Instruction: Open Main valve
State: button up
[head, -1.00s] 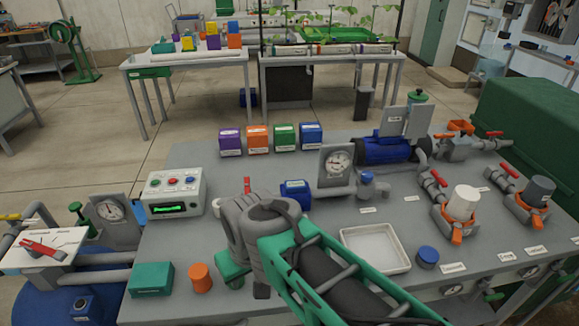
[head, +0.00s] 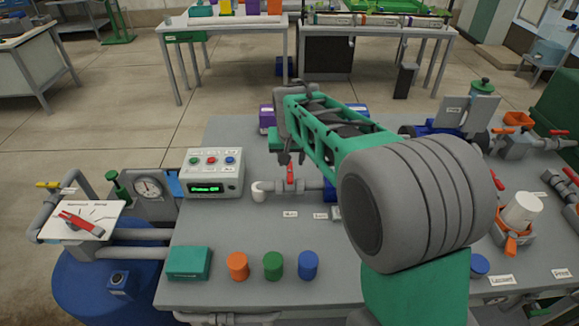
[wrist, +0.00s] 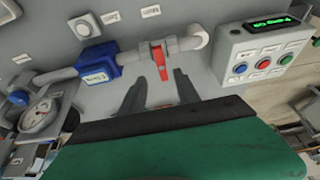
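A valve with a red lever handle (head: 290,174) sits on a grey pipe on the bench, left of centre in the head view. I take it for the Main valve, but its label is too small to read surely. In the wrist view the red handle (wrist: 161,62) lies across the pipe, close to square with it. My gripper (head: 291,158) is above the valve. In the wrist view my gripper (wrist: 160,80) is open, its two dark fingers apart, with the handle's lower end between their tips. Contact cannot be told.
A control box (head: 213,173) with coloured buttons stands left of the valve. A blue meter block (wrist: 98,63) is on the same pipe. Orange (head: 238,266), green (head: 273,265) and blue (head: 308,265) caps stand along the front.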

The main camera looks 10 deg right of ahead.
aim_at(290, 171)
jog(key=shift+w+f, duration=0.3)
jog(key=shift+w, duration=0.15)
jog(key=p+x, duration=0.1)
jog(key=x, duration=0.6)
jog(key=shift+c, duration=0.4)
grip_shut()
